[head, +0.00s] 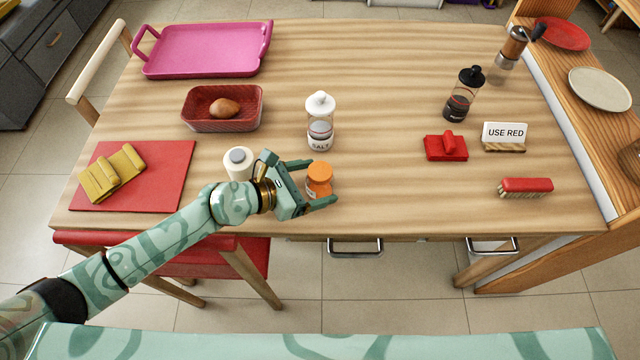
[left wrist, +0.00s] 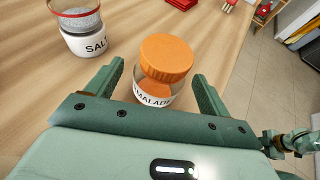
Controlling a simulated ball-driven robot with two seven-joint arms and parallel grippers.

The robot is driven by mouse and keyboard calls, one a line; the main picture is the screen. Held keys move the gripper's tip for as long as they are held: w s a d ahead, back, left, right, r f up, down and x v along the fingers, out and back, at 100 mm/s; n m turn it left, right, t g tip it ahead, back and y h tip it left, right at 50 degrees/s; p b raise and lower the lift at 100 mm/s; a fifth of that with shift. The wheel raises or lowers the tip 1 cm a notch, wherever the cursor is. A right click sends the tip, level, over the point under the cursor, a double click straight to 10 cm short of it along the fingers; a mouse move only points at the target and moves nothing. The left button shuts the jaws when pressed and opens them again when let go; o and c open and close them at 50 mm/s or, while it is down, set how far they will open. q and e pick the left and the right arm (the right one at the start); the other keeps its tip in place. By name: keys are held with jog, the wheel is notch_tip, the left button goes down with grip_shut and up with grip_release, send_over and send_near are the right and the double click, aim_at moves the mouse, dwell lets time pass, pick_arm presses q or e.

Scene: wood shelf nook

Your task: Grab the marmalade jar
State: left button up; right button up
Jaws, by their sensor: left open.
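The marmalade jar (head: 319,178) has an orange lid and stands upright on the wooden table near its front edge. In the left wrist view the jar (left wrist: 164,66) shows a white label reading part of "MARMALADE". My left gripper (head: 322,184) is open, with one finger on each side of the jar. In the left wrist view the jar sits between the two fingers (left wrist: 158,88), with a visible gap to each. My right gripper is not seen clearly in either view.
The salt shaker (head: 320,122) stands just behind the jar, and a white roll-like item (head: 239,163) is left of the gripper. A red brush (head: 525,187), a red holder (head: 446,147) and a "USE RED" sign (head: 505,134) stand right. The table (head: 400,190) right of the jar is clear.

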pick_arm(q)
jog(key=shift+x, duration=0.9)
jog(key=c, duration=1.3)
